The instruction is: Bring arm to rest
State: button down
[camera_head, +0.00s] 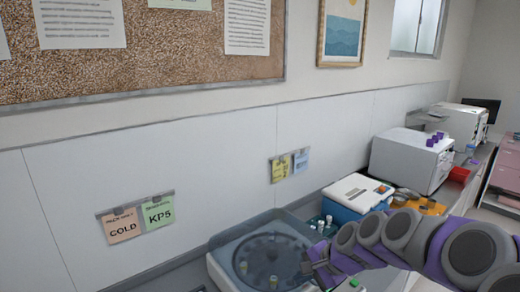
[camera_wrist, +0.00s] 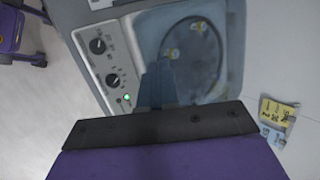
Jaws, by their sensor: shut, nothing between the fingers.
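My arm (camera_head: 405,240), purple and grey, reaches in from the right in the head view. My gripper (camera_head: 322,265) is at its left end, over the right side of a grey machine with a round clear lid (camera_head: 265,255). In the wrist view my gripper (camera_wrist: 158,85) is shut and empty, with its fingers together above the front of the same machine (camera_wrist: 235,50). Two yellow-labelled items show through the lid. I cannot tell the exact gap between the fingertips and the machine.
A blue and white box (camera_head: 355,195) stands behind the gripper, with an orange tray (camera_head: 420,204) beside it. White devices (camera_head: 412,158) stand farther along the counter. Control knobs (camera_wrist: 97,46) and a green light are on the machine's front. Open floor (camera_wrist: 30,110) lies left in the wrist view.

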jog(key=s+a+n+g+h, duration=0.3)
jog(key=s+n, duration=0.3)
jog(key=s, duration=1.1)
jog(key=s+d+n+g+h, duration=0.1)
jog(key=s+d+n, duration=0.1)
jog(key=s, duration=0.6)
jog(key=s+d+f+n+g+h, duration=0.1)
jog(key=s+d, duration=0.3)
jog(key=s, duration=0.5)
jog(key=shift+s+n+g+h, duration=0.25)
jog(key=shift+n+g+h, duration=0.2)
jog(key=shift+n, duration=0.25)
dwell(1.0)
